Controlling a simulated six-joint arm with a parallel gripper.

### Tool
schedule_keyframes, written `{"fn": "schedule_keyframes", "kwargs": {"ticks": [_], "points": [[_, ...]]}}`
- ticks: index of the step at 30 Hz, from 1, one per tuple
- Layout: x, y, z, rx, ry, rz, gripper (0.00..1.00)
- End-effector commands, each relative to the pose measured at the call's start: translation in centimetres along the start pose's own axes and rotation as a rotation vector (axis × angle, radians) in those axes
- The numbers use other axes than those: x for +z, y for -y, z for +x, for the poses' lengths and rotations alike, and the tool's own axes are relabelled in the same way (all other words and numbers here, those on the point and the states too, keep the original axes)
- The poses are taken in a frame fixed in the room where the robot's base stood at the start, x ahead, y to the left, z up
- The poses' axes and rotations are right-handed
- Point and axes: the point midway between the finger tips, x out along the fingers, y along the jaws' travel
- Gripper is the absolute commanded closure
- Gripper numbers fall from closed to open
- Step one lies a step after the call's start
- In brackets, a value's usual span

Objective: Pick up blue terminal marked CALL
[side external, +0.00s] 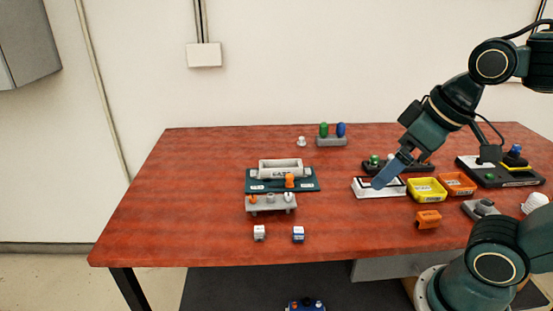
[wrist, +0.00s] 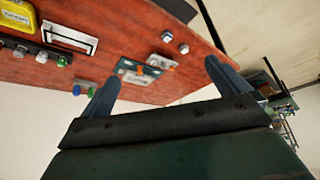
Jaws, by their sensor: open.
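No CALL marking is legible, so I cannot tell which thing is the blue terminal. A blue object (side external: 306,306) is cut off by the bottom edge of the side view, below the table's front edge. A small white-and-blue block (side external: 298,234) sits near the table's front, beside a similar whitish block (side external: 259,233). A green peg (side external: 323,129) and a blue peg (side external: 341,129) stand on a grey base at the back. My gripper (side external: 379,183) points down over the white-framed device, apart from the blocks. In the wrist view its fingers (wrist: 161,74) are spread and empty.
A teal plate (side external: 253,186) bears a grey tray and an orange piece. A grey rack (side external: 271,208) stands before it. The table's left side is clear.

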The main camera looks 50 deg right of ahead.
Motion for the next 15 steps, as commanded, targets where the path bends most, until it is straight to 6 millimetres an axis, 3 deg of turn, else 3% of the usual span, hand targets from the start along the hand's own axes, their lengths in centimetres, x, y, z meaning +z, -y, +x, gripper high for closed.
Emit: {"fn": "schedule_keyframes", "kwargs": {"ticks": [12, 13, 15], "points": [[1.16, -0.01, 0.01, 0.002, -0.031, 0.051, 0.00], [1.15, -0.01, 0.00, 0.002, -0.032, 0.050, 0.02], [1.15, -0.01, 0.00, 0.002, -0.031, 0.050, 0.16]]}}
